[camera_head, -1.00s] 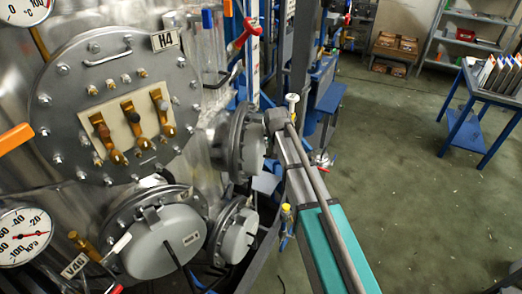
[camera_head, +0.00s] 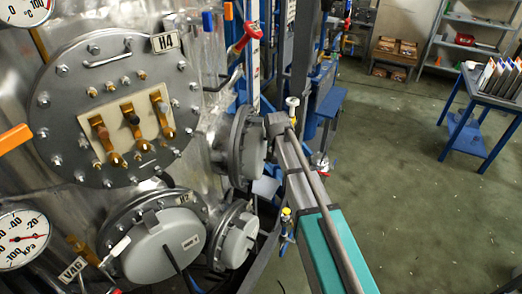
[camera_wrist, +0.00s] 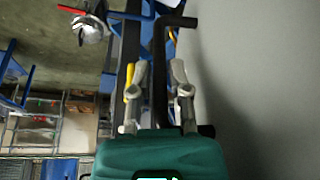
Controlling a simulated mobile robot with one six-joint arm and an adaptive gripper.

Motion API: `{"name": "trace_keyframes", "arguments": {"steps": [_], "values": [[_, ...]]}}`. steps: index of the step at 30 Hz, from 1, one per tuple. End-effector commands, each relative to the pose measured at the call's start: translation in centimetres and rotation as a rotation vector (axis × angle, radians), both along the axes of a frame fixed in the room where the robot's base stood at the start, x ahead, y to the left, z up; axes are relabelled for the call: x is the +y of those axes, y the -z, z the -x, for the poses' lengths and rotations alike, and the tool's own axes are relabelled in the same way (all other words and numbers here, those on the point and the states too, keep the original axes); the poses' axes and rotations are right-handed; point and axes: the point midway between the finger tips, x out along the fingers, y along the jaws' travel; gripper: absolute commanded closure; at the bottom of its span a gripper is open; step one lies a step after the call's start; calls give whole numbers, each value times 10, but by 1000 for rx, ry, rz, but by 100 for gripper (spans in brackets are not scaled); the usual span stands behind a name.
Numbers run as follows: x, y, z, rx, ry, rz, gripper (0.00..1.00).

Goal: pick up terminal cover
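A large grey rounded cover (camera_head: 165,245) with a small label sits on a lower flange of the steel vessel in the head view. A smaller grey cover (camera_head: 238,242) is on the flange to its right. I cannot tell which one is the terminal cover. The round plate (camera_head: 75,130) above has three exposed copper-coloured terminals (camera_head: 132,117). My gripper (camera_wrist: 159,70) shows in the wrist view with its two fingers apart. A dark bent bar lies in line with the gap between them; I cannot tell if it is touched. In the head view, the fingers cannot be made out.
A smooth grey surface (camera_wrist: 255,90) fills the wrist view's right side, close to my gripper. A red-handled valve (camera_head: 245,38) and blue framework stand beside the vessel. A blue table (camera_head: 465,130) with files stands at right. Green floor between is clear.

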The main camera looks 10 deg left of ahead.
Motion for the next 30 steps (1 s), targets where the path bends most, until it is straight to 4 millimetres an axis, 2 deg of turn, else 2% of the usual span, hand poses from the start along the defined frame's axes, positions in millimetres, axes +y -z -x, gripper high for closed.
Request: {"name": "trace_keyframes", "arguments": {"steps": [1,2,20,30], "values": [[0,0,0,0,0,0,95],[0,0,0,0,0,0,100],[0,-2,0,0,1,0,100],[0,-18,0,-1,1,-1,100]]}}
